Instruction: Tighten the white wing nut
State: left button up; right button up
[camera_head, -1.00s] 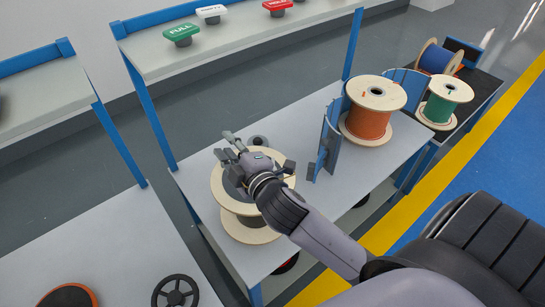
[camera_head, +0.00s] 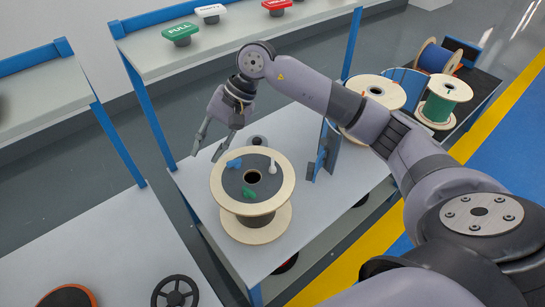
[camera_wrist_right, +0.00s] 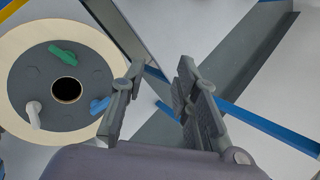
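The white wing nut (camera_head: 272,165) stands at the right of the dark hub plate on the near wooden spool (camera_head: 284,193), pointing roughly away from me. In the right wrist view it shows at the left (camera_wrist_right: 33,113). The same plate carries a blue wing nut (camera_head: 234,163) and a green wing nut (camera_head: 250,193), around a central hole. My right gripper (camera_head: 206,155) is open and empty, behind and to the left of the spool, apart from it. In the wrist view its two fingers (camera_wrist_right: 162,66) are spread with nothing between them. My left gripper is not in view.
The spool stands on a grey table (camera_head: 298,130) with blue posts. A green spool (camera_head: 442,98) is further right. A shelf (camera_head: 225,40) with signs runs behind.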

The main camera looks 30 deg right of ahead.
aim_at(273, 160)
jog(key=d+r+n+g+h, duration=0.1)
jog(key=d+h, duration=0.2)
jog(key=d, duration=0.6)
jog(key=d+r+h, duration=0.2)
jog(key=d+h, duration=0.2)
jog(key=d, duration=0.4)
notch_tip(273, 160, down, 18)
jog(key=p, duration=0.3)
jog(key=shift+r, duration=0.2)
jog(key=shift+c, duration=0.5)
grip_shut()
